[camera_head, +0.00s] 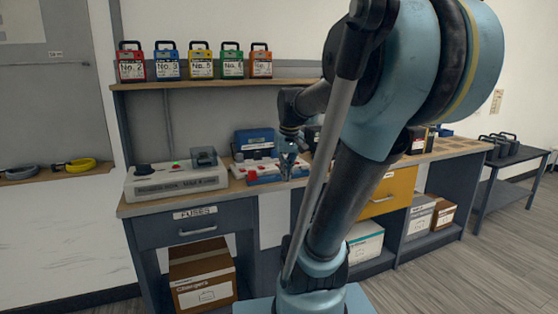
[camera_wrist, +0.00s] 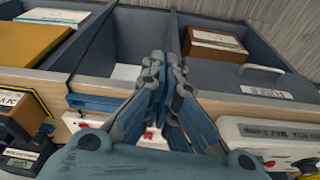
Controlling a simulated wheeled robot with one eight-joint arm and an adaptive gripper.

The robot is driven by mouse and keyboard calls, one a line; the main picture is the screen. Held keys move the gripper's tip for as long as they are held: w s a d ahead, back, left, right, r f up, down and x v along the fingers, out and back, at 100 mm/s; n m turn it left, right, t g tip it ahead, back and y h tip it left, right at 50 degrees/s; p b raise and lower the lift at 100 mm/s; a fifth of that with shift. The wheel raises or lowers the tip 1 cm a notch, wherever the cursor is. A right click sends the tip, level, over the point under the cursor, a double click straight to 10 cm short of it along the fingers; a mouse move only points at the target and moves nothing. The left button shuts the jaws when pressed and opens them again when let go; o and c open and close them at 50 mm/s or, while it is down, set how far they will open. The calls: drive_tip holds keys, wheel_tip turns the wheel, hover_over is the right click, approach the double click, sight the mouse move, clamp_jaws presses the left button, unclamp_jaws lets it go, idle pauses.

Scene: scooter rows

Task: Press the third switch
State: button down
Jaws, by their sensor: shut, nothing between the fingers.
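A low white and blue switch panel (camera_head: 262,180) with red switches sits on the bench, left of my arm in the head view. My gripper (camera_head: 288,168) is over the right end of this panel, with its fingers together and nothing held. In the wrist view my gripper (camera_wrist: 165,85) is shut and covers most of the panel. Parts of red switches (camera_wrist: 148,135) show between and beside the fingers. Which switch is the third, and whether the fingers touch any switch, I cannot tell.
A grey-white device (camera_head: 176,182) with a green light stands left of the panel. A blue case (camera_head: 254,141) stands behind it. A shelf (camera_head: 205,84) above holds several coloured cases. Below are a fuses drawer (camera_head: 198,228) and boxes (camera_head: 202,275).

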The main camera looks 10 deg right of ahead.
drive_tip(key=w+d+r, duration=0.1)
drive_tip(key=w+r, duration=0.2)
drive_tip(key=w, duration=0.5)
drive_tip(key=w+d+r, duration=0.1)
drive_tip(key=w+r, duration=0.2)
drive_tip(key=w, duration=0.6)
drive_tip(key=w+d+r+n, duration=0.1)
drive_tip(key=w+r, duration=0.2)
drive_tip(key=w, duration=0.6)
drive_tip(key=shift+d+r, duration=0.2)
drive_tip(key=shift+d, duration=0.2)
drive_tip(key=x, duration=1.2)
drive_tip(key=shift+s+a+f, duration=0.1)
drive_tip(key=shift+s+f, duration=0.1)
drive_tip(key=shift+s, duration=0.05)
drive_tip(key=shift+x, duration=0.75)
drive_tip(key=shift+s, duration=0.25)
